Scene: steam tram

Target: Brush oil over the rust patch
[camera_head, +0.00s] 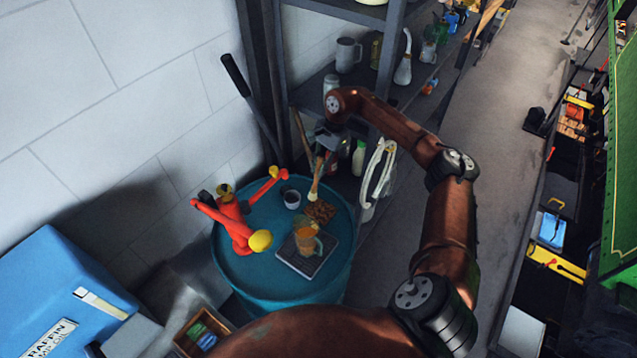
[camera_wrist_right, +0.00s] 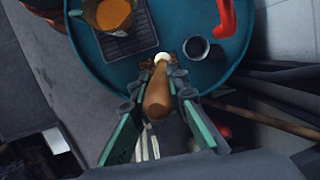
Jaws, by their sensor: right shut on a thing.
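My right gripper (camera_head: 322,160) is shut on a brush with a brown wooden handle (camera_wrist_right: 157,97) and a pale tip (camera_head: 312,196). The brush points down at the blue drum top (camera_head: 265,282). A brown, rough rust-coloured patch (camera_head: 321,212) lies on the drum beside the pale tip; in the right wrist view it is partly hidden behind the brush. I cannot tell whether the tip touches it. A glass jug of orange liquid (camera_head: 305,241) stands on a dark ribbed plate (camera_head: 292,262). My left gripper is not in view.
A red object with arms and a yellow end (camera_head: 233,222) and a small grey cup (camera_head: 291,198) stand on the drum. A metal shelf (camera_head: 310,95) holds bottles and a mug behind. A blue box (camera_head: 60,290) is at the left. Grey floor lies right of the drum.

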